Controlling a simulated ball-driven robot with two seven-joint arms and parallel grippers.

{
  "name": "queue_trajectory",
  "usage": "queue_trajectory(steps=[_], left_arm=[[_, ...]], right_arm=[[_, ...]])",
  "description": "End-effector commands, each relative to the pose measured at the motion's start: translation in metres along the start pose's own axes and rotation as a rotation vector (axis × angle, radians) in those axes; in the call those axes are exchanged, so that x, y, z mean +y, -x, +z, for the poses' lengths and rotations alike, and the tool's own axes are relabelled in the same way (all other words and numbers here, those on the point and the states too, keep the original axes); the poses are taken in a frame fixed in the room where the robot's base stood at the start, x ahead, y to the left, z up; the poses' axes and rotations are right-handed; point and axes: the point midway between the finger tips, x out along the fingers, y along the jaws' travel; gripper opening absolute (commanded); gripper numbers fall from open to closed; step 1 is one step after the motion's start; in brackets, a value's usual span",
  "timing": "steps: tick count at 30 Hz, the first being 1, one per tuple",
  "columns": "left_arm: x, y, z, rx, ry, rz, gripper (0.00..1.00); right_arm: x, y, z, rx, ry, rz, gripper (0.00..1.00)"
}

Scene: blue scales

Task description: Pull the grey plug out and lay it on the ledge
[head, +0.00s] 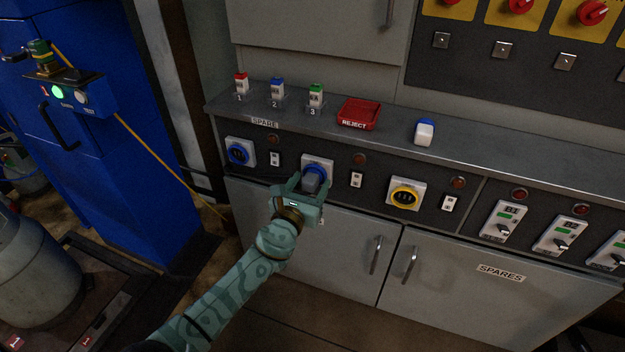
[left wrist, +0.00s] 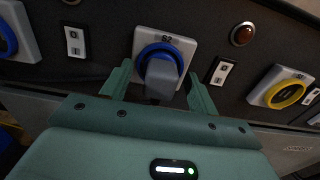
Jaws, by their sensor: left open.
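The grey plug (left wrist: 161,80) sits in the blue-ringed socket marked S2 (left wrist: 178,47) on the dark front panel. In the head view the plug (head: 312,183) shows just beyond my left gripper (head: 302,183). The left gripper is open, with one finger on each side of the plug in the left wrist view (left wrist: 160,85). I cannot tell whether either finger touches it. The ledge (head: 390,142) is the grey top surface above the panel. My right gripper is not in view.
On the ledge stand several small items: red-, blue- and green-topped pieces (head: 277,89), a red REJECT tray (head: 359,114) and a blue-and-white block (head: 424,132). Ledge right of that block looks clear. A blue socket (head: 239,153) and a yellow one (head: 405,194) flank S2.

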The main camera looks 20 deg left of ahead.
Motion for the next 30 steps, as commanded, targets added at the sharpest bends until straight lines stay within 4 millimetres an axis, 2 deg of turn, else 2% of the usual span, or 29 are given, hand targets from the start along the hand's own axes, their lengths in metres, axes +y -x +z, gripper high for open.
queue_trajectory(steps=[10, 11, 17, 30], left_arm=[[-0.0001, 0.0, -0.0001, 0.0, 0.001, 0.0, 0.6], [-0.0001, 0.0, -0.0001, 0.0, 0.001, 0.0, 0.57], [-0.0001, 0.0, 0.0, 0.0, 0.001, 0.0, 0.02], [0.0001, 0.0094, 0.0014, -0.002, 0.0, 0.0, 0.0]], right_arm=[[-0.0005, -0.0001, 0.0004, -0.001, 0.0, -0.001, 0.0], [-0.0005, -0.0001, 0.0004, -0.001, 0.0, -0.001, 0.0], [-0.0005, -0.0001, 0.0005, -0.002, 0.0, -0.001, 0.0], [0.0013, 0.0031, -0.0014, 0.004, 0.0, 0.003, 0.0]])
